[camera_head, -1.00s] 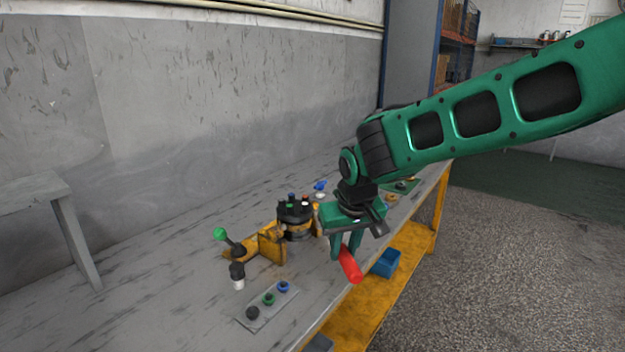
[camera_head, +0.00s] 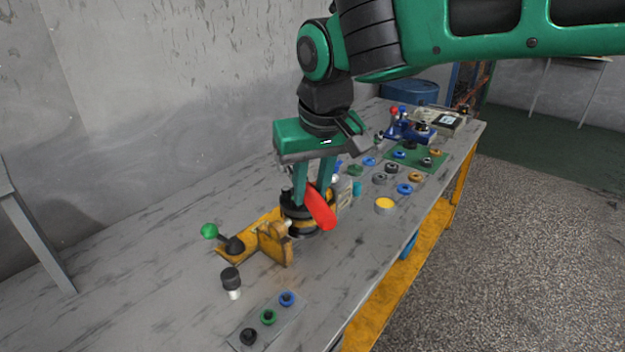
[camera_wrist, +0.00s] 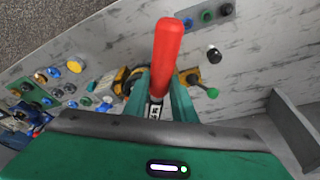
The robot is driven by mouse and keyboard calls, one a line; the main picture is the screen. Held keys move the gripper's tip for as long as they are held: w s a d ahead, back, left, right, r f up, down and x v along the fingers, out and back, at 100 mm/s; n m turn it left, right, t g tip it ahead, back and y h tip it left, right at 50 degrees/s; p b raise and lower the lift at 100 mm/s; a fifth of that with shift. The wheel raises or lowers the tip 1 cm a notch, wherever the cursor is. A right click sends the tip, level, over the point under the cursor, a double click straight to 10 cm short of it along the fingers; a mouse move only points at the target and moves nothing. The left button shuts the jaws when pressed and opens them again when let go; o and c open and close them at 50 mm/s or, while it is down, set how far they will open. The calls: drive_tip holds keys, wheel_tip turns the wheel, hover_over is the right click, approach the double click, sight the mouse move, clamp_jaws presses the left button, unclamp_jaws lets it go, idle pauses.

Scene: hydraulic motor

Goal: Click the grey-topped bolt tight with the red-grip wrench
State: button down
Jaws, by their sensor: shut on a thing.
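My gripper (camera_head: 313,183) is shut on the red-grip wrench (camera_head: 319,208). The red grip points toward the front of the bench in the head view, and it also shows standing out between my fingers in the wrist view (camera_wrist: 167,58). The hydraulic motor (camera_head: 303,224), a dark round body in a yellow fixture (camera_head: 274,243), lies just below and behind the wrench. My fingers and the grip cover most of the motor's top. I cannot make out the grey-topped bolt or whether the wrench touches it.
A green-knobbed lever (camera_head: 210,231) and a black-and-white cylinder (camera_head: 231,281) stand left of the motor. A plate with coloured rings (camera_head: 268,317) lies in front. Several rings, a yellow-topped cup (camera_head: 385,204) and a green mat (camera_head: 428,163) lie to the right. The bench front between is clear.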

drive_tip(key=shift+d+f, duration=0.1)
drive_tip(key=shift+f, duration=2.25)
drive_tip(key=shift+s, duration=0.2)
drive_tip(key=shift+s+f, duration=0.1)
drive_tip(key=shift+f, duration=0.2)
drive_tip(key=shift+f, duration=0.55)
drive_tip(key=shift+d+f, duration=0.1)
drive_tip(key=shift+f, duration=0.25)
drive_tip(key=shift+s+a+f, duration=0.1)
drive_tip(key=shift+s+a, duration=0.05)
drive_tip(key=shift+a, duration=0.1)
drive_tip(key=shift+s+a+m+h, duration=0.15)
drive_tip(key=shift+s+a+m, duration=0.05)
drive_tip(key=shift+a+m, duration=0.45)
drive_tip(key=shift+s+a+m+h, duration=0.2)
drive_tip(key=shift+a+m, duration=0.25)
drive_tip(key=shift+a, duration=0.3)
drive_tip(key=shift+a, duration=0.15)
